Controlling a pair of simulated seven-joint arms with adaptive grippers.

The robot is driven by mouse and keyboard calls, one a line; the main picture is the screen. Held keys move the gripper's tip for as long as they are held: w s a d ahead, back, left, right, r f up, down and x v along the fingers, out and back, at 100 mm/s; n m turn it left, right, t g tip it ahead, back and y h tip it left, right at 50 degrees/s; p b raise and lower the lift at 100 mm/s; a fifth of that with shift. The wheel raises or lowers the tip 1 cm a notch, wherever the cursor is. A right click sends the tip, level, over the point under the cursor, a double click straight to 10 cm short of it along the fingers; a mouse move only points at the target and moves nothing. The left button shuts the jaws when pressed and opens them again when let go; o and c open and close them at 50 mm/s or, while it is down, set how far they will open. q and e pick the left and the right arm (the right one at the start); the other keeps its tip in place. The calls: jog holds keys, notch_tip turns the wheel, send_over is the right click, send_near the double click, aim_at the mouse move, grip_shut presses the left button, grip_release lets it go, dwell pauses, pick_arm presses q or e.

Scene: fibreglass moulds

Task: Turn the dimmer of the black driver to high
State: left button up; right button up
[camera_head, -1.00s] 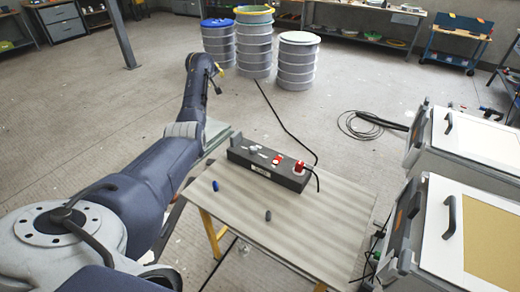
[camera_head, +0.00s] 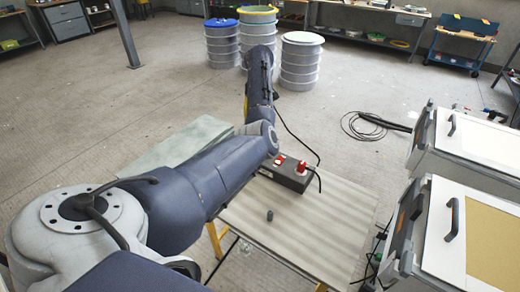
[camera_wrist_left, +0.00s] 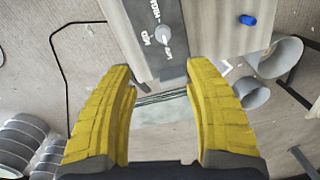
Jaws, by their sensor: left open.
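The black driver (camera_head: 290,174) lies on the table, and my left arm covers its left part in the head view. In the left wrist view, the driver (camera_wrist_left: 143,58) shows at top centre with a pale round dimmer knob (camera_wrist_left: 165,35) and white HIGH, MED and LOW lettering around it. The knob's exact setting is hard to read. My left gripper (camera_wrist_left: 160,75) has yellow fingers spread wide and empty, with the driver's end between and beyond the tips in the picture. The gripper is hidden in the head view. My right gripper is not in view.
Drums (camera_head: 301,65) stand behind; white-topped units (camera_head: 475,210) stand at right.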

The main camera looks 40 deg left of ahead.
pick_arm(q)
jog(key=f, duration=0.5)
jog(key=s+f, duration=0.1)
jog(key=f, duration=1.1)
jog(key=shift+s+d+f, duration=0.15)
jog(key=shift+s+d, duration=0.05)
jog(key=shift+c, duration=0.4)
grip_shut()
